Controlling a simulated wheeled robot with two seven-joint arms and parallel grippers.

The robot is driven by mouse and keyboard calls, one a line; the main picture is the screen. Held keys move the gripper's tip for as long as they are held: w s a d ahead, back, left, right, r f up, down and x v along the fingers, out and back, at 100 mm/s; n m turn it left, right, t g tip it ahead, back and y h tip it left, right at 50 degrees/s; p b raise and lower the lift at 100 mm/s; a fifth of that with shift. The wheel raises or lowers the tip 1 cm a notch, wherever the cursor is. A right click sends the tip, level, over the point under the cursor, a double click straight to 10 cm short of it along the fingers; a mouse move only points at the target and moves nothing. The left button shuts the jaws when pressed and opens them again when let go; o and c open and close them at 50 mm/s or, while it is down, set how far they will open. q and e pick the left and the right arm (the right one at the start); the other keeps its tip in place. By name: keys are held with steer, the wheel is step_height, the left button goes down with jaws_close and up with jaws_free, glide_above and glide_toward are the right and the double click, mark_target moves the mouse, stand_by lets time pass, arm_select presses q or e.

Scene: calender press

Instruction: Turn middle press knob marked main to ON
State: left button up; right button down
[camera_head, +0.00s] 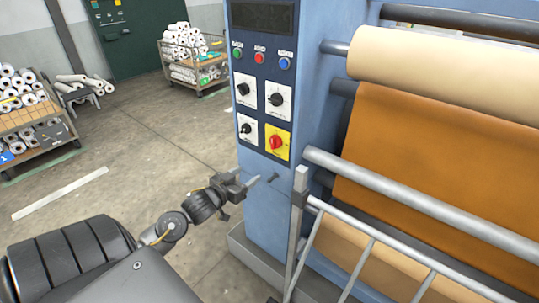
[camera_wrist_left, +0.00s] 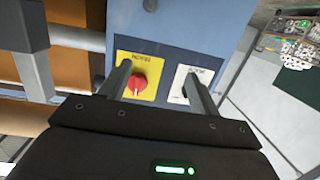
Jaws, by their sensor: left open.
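The blue press panel (camera_head: 262,88) carries several rotary knobs on square plates, two by two. A red knob on a yellow plate (camera_head: 277,142) is at lower right. A black knob on a white plate (camera_head: 247,129) is at lower left. Two more black knobs, left (camera_head: 243,89) and right (camera_head: 276,98), sit above. The plate lettering is too small to read. My left gripper (camera_head: 262,180) is open and empty, below the knobs. In the left wrist view, its fingers (camera_wrist_left: 158,72) frame the gap between the red knob (camera_wrist_left: 136,86) and a white plate (camera_wrist_left: 190,80), whose knob a finger mostly hides.
Green, red and blue buttons (camera_head: 259,58) sit above the knobs. A metal guard rail (camera_head: 300,215) stands close to the right of my left gripper, before the rolls (camera_head: 440,65). Carts of rolls (camera_head: 196,68) stand behind left. The floor (camera_head: 120,150) left of the press is mostly clear.

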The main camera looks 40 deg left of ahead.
arm_select(q)
steer(key=m+t+h, duration=0.1)
steer(key=t, duration=0.1)
glide_toward(272, 143)
steer(key=w, duration=0.7)
steer(key=shift+w+a+r, duration=0.1)
steer(key=shift+w+a, duration=0.05)
steer(key=shift+w+p, duration=0.3)
steer(key=shift+w, duration=0.45)
arm_select(e)
steer(key=shift+s+a, duration=0.2)
steer(key=shift+a, duration=0.65)
